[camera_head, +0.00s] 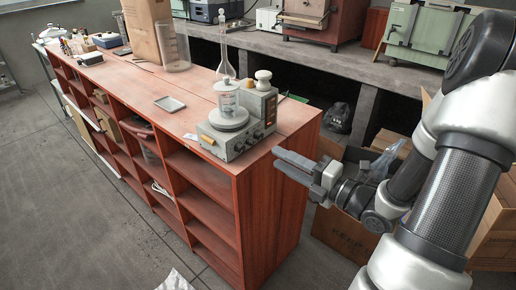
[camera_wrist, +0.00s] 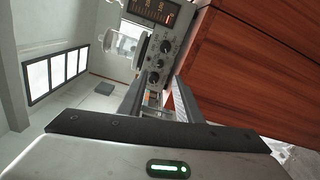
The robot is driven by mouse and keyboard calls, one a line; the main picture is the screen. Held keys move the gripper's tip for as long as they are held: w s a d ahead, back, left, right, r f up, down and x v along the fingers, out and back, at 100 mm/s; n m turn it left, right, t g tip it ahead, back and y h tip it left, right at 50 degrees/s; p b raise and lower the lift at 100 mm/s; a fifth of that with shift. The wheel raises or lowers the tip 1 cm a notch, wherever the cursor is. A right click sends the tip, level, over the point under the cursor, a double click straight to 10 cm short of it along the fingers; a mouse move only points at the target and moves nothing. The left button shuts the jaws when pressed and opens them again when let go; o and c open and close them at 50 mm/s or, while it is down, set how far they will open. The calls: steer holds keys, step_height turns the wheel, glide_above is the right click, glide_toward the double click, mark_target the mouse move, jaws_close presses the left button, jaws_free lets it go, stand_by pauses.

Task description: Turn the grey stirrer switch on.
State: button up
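The grey stirrer (camera_head: 240,142) stands on the near right end of the red-brown wooden shelf unit, with a round plate and glassware on top. Its front panel carries several dark knobs and faces my gripper. In the wrist view the stirrer's panel (camera_wrist: 160,62) appears tilted, with dark knobs and a small dark control (camera_wrist: 153,78) at its near end. I cannot tell which is the switch or how it is set. My gripper (camera_head: 280,158) is open and empty, just right of the stirrer's front and apart from it. In the wrist view the fingers (camera_wrist: 159,84) frame the panel's near end.
The wooden shelf unit (camera_head: 262,175) has its right edge close below my gripper. A flask (camera_head: 225,55) and a white-capped bottle (camera_head: 263,80) stand by the stirrer. Cardboard boxes (camera_head: 345,235) lie on the floor to the right. A small grey tray (camera_head: 170,103) lies further left.

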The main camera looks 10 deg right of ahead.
mark_target(252, 144)
steer(key=x, duration=0.9)
jaws_close()
